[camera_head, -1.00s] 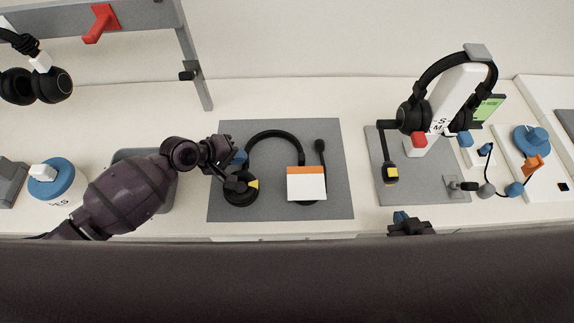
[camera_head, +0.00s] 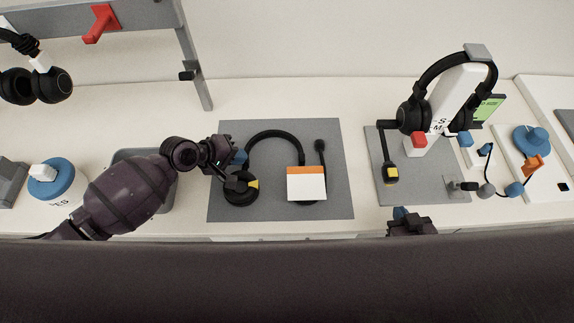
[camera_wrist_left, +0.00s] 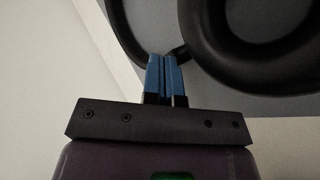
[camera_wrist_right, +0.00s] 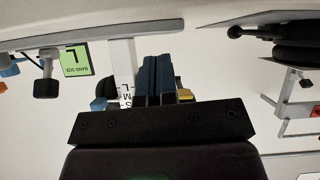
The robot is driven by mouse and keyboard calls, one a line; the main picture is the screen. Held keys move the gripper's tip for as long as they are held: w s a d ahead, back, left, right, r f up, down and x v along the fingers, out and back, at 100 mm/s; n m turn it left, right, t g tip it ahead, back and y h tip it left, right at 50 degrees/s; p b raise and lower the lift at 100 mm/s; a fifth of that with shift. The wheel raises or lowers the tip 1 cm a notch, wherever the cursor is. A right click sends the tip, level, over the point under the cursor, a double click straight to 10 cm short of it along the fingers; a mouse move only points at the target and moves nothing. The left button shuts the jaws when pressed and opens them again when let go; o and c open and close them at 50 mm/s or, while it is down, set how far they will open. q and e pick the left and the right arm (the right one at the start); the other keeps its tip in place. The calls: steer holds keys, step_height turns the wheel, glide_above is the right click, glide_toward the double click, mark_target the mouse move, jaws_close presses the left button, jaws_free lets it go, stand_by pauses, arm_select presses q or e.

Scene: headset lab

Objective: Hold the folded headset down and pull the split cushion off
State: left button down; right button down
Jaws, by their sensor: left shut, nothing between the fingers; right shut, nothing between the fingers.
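A black headset (camera_head: 272,135) lies on a grey mat (camera_head: 230,211). I cannot make out a split in a cushion. My left gripper (camera_head: 240,158) is shut and empty beside the headset's left side, just above that ear cup in the picture. In the left wrist view its blue fingers (camera_wrist_left: 166,76) are together near a black ring-shaped part (camera_wrist_left: 260,50); contact is unclear. My right gripper (camera_head: 401,213) is shut and empty at the table's front edge.
A second grey mat (camera_head: 430,188) at right carries a black part with a yellow tip (camera_head: 391,174). A white stand (camera_head: 456,90) holds another headset. A grey bin (camera_head: 166,194) is behind my left arm.

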steer(key=shift+s+f, duration=0.4)
steer(key=shift+s, duration=0.05)
arm_select(q)
steer(key=shift+f, duration=0.2)
arm_select(e)
steer(key=shift+f, duration=0.15)
arm_select(q)
steer(key=shift+f, duration=0.15)
arm_select(e)
steer(key=shift+w+r, duration=0.4)
steer(key=shift+w, duration=0.1)
steer(key=shift+s+f, duration=0.1)
steer(key=shift+s, duration=0.05)
steer(key=shift+s+f, duration=0.4)
steer(key=shift+s, duration=0.05)
steer(key=shift+w, duration=0.1)
